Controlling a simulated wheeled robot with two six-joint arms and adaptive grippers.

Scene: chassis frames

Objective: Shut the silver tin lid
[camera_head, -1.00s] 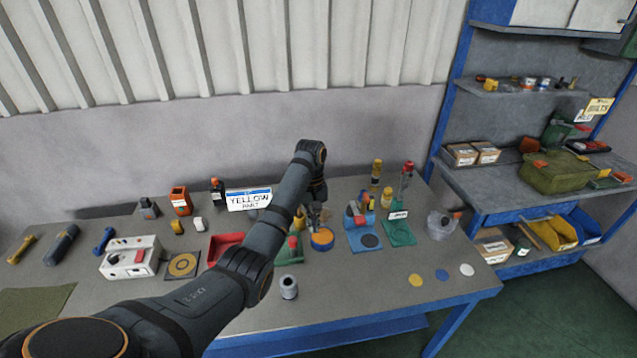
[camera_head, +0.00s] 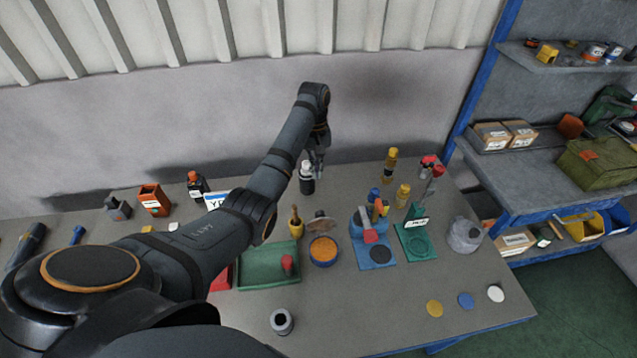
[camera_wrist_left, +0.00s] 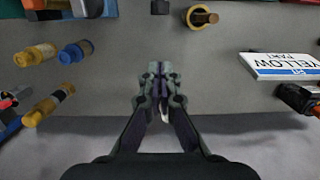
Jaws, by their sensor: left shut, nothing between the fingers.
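A round tin (camera_head: 323,250) with orange contents and a blue rim stands mid-table in the head view. A greyish, silver-looking lid (camera_head: 320,225) stands raised at its back edge; I cannot tell for sure that this is the silver tin. My left gripper (camera_head: 318,165) is shut and empty, above the back of the table, behind and above the tin and apart from it. In the left wrist view its closed fingers (camera_wrist_left: 160,70) point over bare table. The tin is not clearly seen there. My right gripper is not in view.
A green tray (camera_head: 268,275) is left of the tin, and a blue stand (camera_head: 377,256) is right of it. A dark bottle (camera_head: 306,185) shows by the gripper. A grey ring-shaped part (camera_head: 282,321) lies in front.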

